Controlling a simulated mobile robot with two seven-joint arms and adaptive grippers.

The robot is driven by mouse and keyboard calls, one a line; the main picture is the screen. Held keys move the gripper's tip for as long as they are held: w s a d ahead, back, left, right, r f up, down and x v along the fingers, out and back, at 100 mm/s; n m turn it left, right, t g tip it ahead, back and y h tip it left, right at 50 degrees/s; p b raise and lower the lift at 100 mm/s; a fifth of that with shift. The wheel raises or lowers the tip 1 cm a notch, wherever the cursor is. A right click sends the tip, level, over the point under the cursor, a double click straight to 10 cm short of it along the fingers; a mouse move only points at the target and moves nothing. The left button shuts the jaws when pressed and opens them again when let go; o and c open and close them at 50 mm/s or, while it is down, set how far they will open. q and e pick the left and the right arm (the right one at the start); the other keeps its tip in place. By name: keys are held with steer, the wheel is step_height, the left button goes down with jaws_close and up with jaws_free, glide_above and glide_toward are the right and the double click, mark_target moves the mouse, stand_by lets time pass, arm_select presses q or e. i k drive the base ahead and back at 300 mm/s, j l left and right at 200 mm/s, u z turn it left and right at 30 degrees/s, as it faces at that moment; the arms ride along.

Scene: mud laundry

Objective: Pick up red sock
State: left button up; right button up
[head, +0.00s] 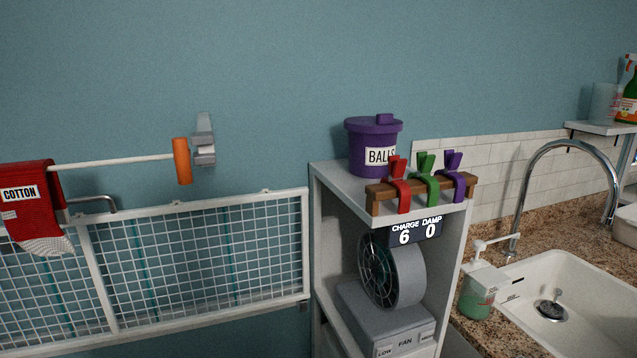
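A red sock (32,217) with a white "COTTON" label and a pale, patterned lower end hangs at the far left of the head view. It drapes beside the left end of a white rod, in front of the white wire rack. Its left edge is cut off by the picture border. Neither of my grippers is in view.
The white rod (110,161) ends in an orange grip (182,161) by a grey wall bracket (204,140). A wire rack (190,265) spans the lower left. A shelf unit (330,200) holds a purple bin (365,140), coloured clips and a fan (392,270). A sink (550,300) stands right.

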mark_target(33, 205)
steer(key=j+u, duration=0.15)
steer(key=u, duration=1.05)
